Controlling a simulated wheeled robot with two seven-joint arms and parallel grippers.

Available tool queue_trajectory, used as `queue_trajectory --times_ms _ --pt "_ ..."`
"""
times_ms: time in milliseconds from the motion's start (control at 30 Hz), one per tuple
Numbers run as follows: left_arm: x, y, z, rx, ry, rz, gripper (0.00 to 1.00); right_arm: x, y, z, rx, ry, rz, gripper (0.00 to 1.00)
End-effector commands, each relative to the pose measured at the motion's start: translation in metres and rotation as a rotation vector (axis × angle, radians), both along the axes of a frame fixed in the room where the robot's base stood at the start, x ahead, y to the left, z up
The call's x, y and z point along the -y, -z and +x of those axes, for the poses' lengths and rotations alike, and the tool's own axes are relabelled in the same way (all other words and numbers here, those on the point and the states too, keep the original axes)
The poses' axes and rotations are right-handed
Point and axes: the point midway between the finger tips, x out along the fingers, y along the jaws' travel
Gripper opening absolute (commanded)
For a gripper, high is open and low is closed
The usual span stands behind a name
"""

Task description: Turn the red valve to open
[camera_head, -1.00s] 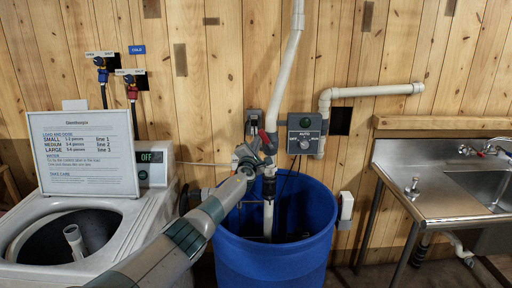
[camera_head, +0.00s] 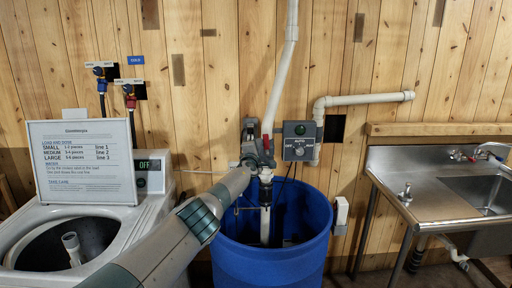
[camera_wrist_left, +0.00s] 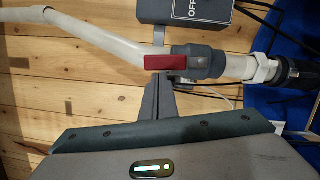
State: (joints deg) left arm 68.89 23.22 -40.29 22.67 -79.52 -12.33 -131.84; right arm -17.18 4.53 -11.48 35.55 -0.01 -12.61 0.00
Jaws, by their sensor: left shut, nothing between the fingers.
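The red valve handle (camera_head: 266,142) is on the grey valve body of the white pipe above the blue barrel. It looks upright in the head view. In the left wrist view the red handle (camera_wrist_left: 172,62) lies roughly in line with the pipe, reaching left from the grey valve body (camera_wrist_left: 208,62). My left gripper (camera_head: 259,158) is at the valve, partly hiding its body. In the left wrist view its fingers (camera_wrist_left: 168,78) are shut and empty, with tips right at the handle's lower edge; I cannot tell whether they touch. My right gripper is not in view.
The blue barrel (camera_head: 270,262) stands below the valve. A grey control box (camera_head: 301,141) is on the wall just right of it. A washer with a sign (camera_head: 84,160) stands left, and a metal sink (camera_head: 430,200) right. Red and blue taps are above the washer.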

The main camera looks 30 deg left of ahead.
Motion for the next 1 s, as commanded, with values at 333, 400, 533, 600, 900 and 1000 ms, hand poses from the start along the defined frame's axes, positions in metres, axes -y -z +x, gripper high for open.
queue_trajectory --times_ms 333,400,533,600,900,1000 --pt "0.0062 -0.0041 0.0043 0.0 0.0 0.0 0.0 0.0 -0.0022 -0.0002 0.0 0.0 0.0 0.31" --pt "0.0066 -0.0042 0.0045 0.001 0.001 -0.001 0.0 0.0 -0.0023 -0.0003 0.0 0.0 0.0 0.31" --pt "0.0069 -0.0042 0.0047 0.001 0.001 -0.001 0.0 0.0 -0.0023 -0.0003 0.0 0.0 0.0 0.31" --pt "0.007 -0.0042 0.0047 0.001 0.001 -0.001 0.0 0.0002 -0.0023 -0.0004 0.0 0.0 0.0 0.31" --pt "0.0059 -0.004 0.0043 0.001 0.001 -0.002 0.0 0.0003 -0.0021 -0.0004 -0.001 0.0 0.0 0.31" --pt "0.0016 -0.0037 0.0029 0.001 0.001 -0.001 0.0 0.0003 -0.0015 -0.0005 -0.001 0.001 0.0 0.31"
